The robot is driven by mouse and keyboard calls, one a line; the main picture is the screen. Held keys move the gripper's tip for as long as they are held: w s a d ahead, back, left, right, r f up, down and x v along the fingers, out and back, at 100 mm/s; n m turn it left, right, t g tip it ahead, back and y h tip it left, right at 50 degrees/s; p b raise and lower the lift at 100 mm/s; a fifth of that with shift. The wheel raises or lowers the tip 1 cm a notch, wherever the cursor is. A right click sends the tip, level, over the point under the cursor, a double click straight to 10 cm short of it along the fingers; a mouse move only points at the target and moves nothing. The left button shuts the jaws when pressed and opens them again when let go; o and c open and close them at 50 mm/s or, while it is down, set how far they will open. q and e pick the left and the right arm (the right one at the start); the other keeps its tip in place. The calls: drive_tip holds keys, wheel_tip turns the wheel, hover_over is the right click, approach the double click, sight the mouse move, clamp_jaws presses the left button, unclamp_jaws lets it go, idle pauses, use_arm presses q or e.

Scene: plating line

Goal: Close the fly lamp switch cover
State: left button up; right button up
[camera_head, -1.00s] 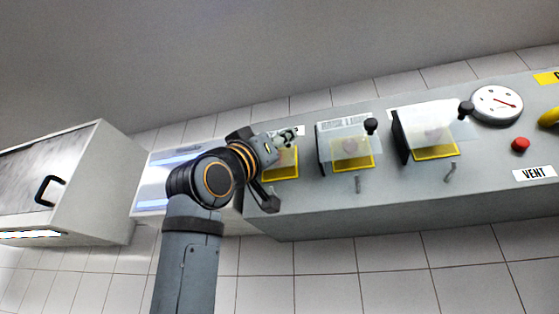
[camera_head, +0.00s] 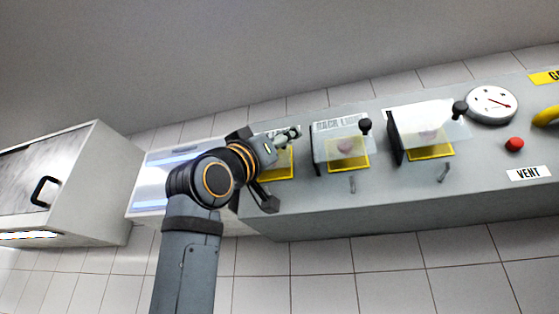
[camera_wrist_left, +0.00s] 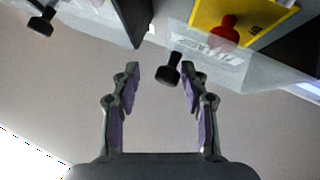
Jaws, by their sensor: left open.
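The leftmost switch station on the panel is mostly behind my left gripper (camera_head: 257,168) in the head view; its yellow frame (camera_head: 284,170) shows beside the fingers. In the left wrist view, a clear cover (camera_wrist_left: 207,62) with partly readable lettering stands raised away from a red switch (camera_wrist_left: 225,28) in a yellow frame (camera_wrist_left: 252,14). The cover's black knob (camera_wrist_left: 174,68) appears between the open fingertips of my left gripper (camera_wrist_left: 162,75), with gaps on both sides. I cannot confirm the full label. My right gripper is out of view.
Two similar clear covers, middle (camera_head: 340,149) and right (camera_head: 428,122), stand raised with black knobs. Metal toggles stick out below them. A round gauge (camera_head: 492,105), red button (camera_head: 514,144) and VENT label (camera_head: 529,174) lie farther right. A handled cabinet (camera_head: 95,185) stands left.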

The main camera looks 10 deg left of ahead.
use_arm(q)
drive_tip(key=v, duration=1.2)
